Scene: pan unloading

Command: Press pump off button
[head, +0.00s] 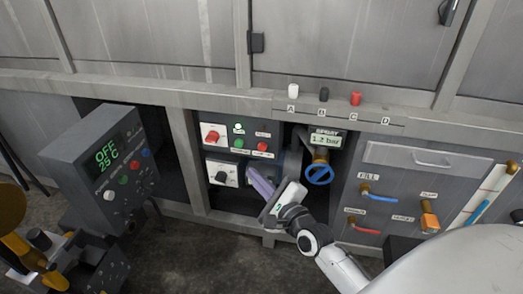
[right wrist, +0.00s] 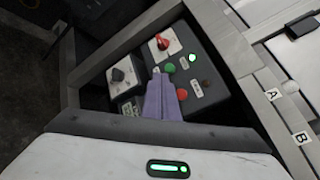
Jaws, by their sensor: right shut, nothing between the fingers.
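The control panel (head: 224,150) sits in a recess of the grey cabinet. It carries a green button (head: 239,143) and a red button (head: 262,146), with small labels too blurred to read. A green lamp (head: 238,127) is lit on it. My right gripper (head: 257,174) is shut and empty, its purple fingers pointing up towards the panel, below the red button in the head view. In the right wrist view the fingertips (right wrist: 160,78) lie just left of the red button (right wrist: 181,94) and below the green button (right wrist: 169,68). Contact cannot be told. My left gripper is not seen.
A spray gauge (head: 324,139) with a blue valve wheel (head: 319,175) stands to the right. A grey box (head: 104,165) with an OFF display stands left. The cabinet ledge (head: 220,105) runs above.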

